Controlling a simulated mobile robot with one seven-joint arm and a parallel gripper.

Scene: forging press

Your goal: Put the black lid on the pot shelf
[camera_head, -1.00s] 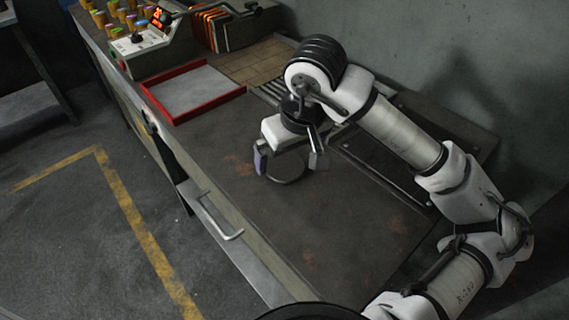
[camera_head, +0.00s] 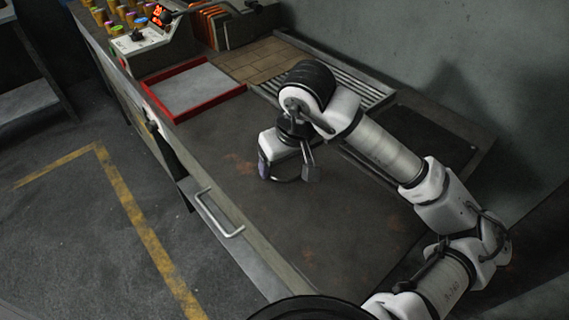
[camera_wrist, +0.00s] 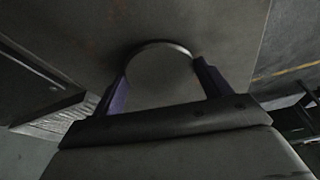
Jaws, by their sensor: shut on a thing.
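My gripper (camera_head: 288,175) is over the middle of the dark worktop, its fingers pointing down. It is shut on a round dark disc with a thin pale rim, which I take to be the black lid (camera_wrist: 160,78). In the wrist view the disc sits between the two purple-sided fingers. In the head view only a dark edge of the lid (camera_head: 288,180) shows low between the fingers. I cannot tell whether it touches the worktop. A slatted metal rack (camera_head: 330,70) runs along the wall behind my arm; whether it is the pot shelf is unclear.
A red-rimmed tray (camera_head: 183,119) lies on the worktop (camera_head: 220,185) at the left. A control box (camera_head: 160,50) and tan tiles (camera_head: 255,62) are at the back. A dark plate (camera_head: 430,138) lies right, beyond my arm. A drawer handle (camera_head: 218,215) juts from the front.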

